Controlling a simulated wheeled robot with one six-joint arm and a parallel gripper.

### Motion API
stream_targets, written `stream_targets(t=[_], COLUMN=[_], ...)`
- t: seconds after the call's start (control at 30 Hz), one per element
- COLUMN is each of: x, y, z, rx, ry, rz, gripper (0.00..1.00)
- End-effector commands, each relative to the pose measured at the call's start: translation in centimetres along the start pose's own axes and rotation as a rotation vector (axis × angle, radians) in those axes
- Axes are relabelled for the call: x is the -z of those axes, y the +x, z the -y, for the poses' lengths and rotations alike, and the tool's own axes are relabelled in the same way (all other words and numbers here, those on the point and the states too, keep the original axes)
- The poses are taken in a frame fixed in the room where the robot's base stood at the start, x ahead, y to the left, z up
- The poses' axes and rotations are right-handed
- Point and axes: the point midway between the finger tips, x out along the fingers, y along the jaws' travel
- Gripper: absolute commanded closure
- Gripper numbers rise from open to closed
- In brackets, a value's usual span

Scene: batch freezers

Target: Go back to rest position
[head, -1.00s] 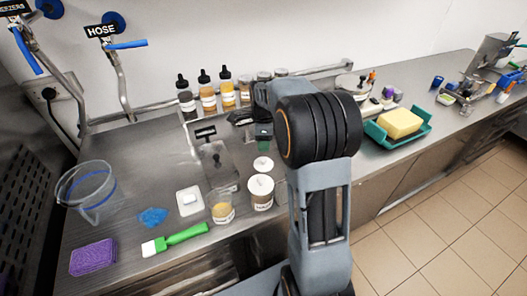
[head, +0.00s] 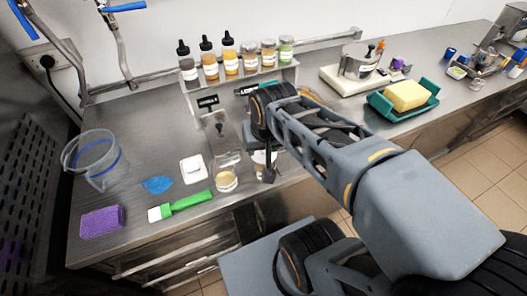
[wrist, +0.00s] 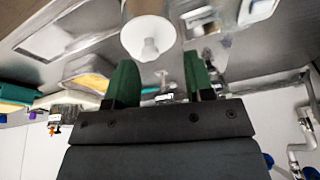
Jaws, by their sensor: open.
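My gripper (head: 268,172) hangs near the front edge of the steel counter (head: 130,140), partly hidden by my arm in the head view. In the wrist view its two green fingers (wrist: 160,82) stand apart with nothing gripped between them. A pale round container (wrist: 148,38) shows just beyond the fingertips in that view, apart from them. In the head view a white jar (head: 259,157) is mostly hidden behind my gripper.
A small cup (head: 226,181), green-handled brush (head: 185,204), white dish (head: 193,168), purple sponge (head: 102,222) and clear jug (head: 97,160) stand left. Bottles (head: 209,58) stand on a rack behind. A teal tray (head: 375,103) holds a yellow block at right.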

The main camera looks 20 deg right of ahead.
Motion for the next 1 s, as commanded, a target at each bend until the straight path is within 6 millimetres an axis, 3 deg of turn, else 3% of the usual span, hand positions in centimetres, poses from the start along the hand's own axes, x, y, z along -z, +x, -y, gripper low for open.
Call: stream_targets(t=[0.1, 0.23, 0.77, 0.87, 1.0], x=[-1.5, -2.1, -2.1, -2.1, -2.1], y=[0.1, 0.2, 0.2, 0.2, 0.2], z=[0.1, 0.1, 0.1, 0.1, 0.1], rx=[0.008, 0.01, 0.01, 0.01, 0.01], ry=[-0.134, -0.195, -0.198, -0.198, -0.198], rz=[-0.024, -0.034, -0.033, -0.033, -0.033], gripper=[0.52, 0.52, 0.52, 0.57, 0.57])
